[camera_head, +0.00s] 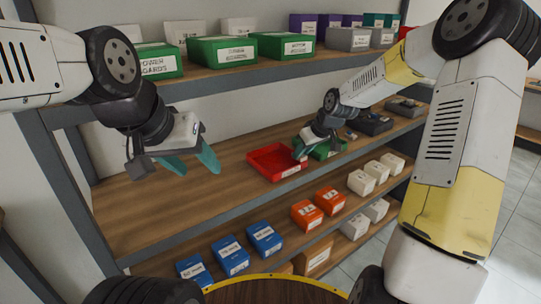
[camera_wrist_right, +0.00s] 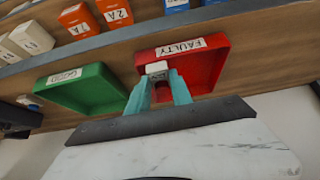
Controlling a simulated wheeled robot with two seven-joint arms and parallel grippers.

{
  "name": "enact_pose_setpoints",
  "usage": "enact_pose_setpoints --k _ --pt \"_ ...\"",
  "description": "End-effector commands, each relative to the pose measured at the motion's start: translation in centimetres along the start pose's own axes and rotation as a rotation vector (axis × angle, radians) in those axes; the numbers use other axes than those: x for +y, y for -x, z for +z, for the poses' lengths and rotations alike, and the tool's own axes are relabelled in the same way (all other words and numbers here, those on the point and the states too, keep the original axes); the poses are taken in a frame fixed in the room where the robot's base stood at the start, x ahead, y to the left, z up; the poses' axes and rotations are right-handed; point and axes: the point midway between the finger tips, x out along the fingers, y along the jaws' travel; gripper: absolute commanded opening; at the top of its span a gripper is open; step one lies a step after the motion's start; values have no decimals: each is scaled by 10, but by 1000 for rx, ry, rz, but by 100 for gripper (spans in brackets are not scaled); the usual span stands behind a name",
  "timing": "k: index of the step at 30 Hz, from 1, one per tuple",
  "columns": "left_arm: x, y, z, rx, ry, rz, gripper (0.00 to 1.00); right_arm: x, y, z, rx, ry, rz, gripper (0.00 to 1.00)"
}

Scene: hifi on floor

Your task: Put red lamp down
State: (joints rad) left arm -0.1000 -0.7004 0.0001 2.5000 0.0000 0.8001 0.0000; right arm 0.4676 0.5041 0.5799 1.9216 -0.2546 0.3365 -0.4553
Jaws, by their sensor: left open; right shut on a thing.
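My right gripper (camera_head: 304,152) hangs over the middle shelf, by the right side of the red tray (camera_head: 270,164). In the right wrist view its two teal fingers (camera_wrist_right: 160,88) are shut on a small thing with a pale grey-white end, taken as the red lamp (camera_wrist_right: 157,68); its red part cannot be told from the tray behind. The lamp shows in front of the red tray (camera_wrist_right: 205,65), labelled FAULTY; whether it touches the tray cannot be told. My left gripper (camera_head: 190,163) is open and empty above the left part of the same shelf.
A green tray (camera_wrist_right: 85,90) labelled GOOD stands beside the red one. Dark devices (camera_head: 375,124) lie further right. Green boxes (camera_head: 285,46) fill the shelf above; blue boxes (camera_head: 264,238), orange boxes (camera_head: 304,214) and white boxes stand below. The middle shelf's left part is bare.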

Motion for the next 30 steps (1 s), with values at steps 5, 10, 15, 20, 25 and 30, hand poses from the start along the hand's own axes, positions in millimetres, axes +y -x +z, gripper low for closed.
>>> enact_pose_setpoints --k 5,10,15,20,25,30 --pt "0 0 0 0 0 0 54 -35 -21 -25 0 7 -3 0" --pt "0 0 0 0 0 0 54 -60 -37 -44 0 3 -1 0" --pt "0 0 0 0 0 0 54 -71 -45 -53 0 0 1 0" --pt "0 0 0 0 0 0 54 -79 -50 -58 1 1 0 0" --pt "0 0 0 0 0 0 54 -79 -72 -43 -4 -2 -1 0" --pt "0 0 0 0 0 0 54 -78 -79 -39 0 -2 1 0"
